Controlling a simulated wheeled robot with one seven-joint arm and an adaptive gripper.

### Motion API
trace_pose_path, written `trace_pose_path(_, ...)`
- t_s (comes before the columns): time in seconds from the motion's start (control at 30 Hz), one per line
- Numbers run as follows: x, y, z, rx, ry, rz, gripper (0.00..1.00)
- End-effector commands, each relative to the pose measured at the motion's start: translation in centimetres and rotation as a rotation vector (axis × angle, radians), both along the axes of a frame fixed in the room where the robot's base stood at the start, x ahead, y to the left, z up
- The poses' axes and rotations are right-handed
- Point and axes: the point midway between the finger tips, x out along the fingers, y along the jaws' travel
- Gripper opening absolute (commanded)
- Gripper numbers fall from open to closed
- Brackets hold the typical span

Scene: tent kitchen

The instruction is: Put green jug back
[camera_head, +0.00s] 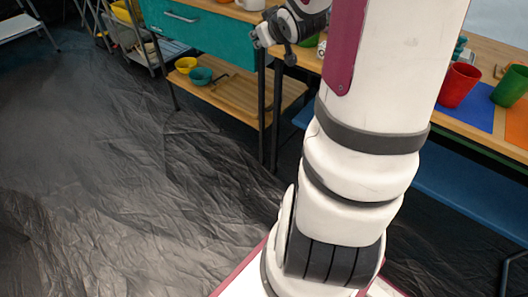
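A green cup-like vessel (510,86), possibly the green jug, stands at the right edge on an orange mat (517,122). It is partly cut off by the frame, and I cannot see a handle. My gripper (273,50) is at the top centre, in front of the wooden counter and beside the teal drawer. Its fingers look spread apart, with nothing visible between them. It is well to the left of the green vessel, with my arm between them in the picture.
A red cup (459,85) stands on a blue mat (470,112) next to the green vessel. The teal drawer (200,32) is above a wooden shelf (235,98) with a yellow bowl (186,65) and a teal cup (200,76). The dark sheeted floor (110,180) at left is clear.

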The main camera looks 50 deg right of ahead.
Motion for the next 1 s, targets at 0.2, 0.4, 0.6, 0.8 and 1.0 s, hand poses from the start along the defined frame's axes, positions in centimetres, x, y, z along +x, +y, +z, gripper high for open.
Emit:
trace_pose_path(0.2, -3.2, 9.5, 2.1, 0.04, 0.258, -0.021, 0.29)
trace_pose_path(0.4, -10.0, 18.6, 3.0, 0.14, 0.469, -0.017, 0.29)
trace_pose_path(0.6, -19.3, 27.2, 3.3, 0.272, 0.684, 0.059, 0.29)
trace_pose_path(0.8, -27.4, 32.2, 3.3, 0.367, 0.868, 0.164, 0.29)
trace_pose_path(1.0, -30.6, 33.6, 3.4, 0.398, 0.944, 0.208, 0.29)
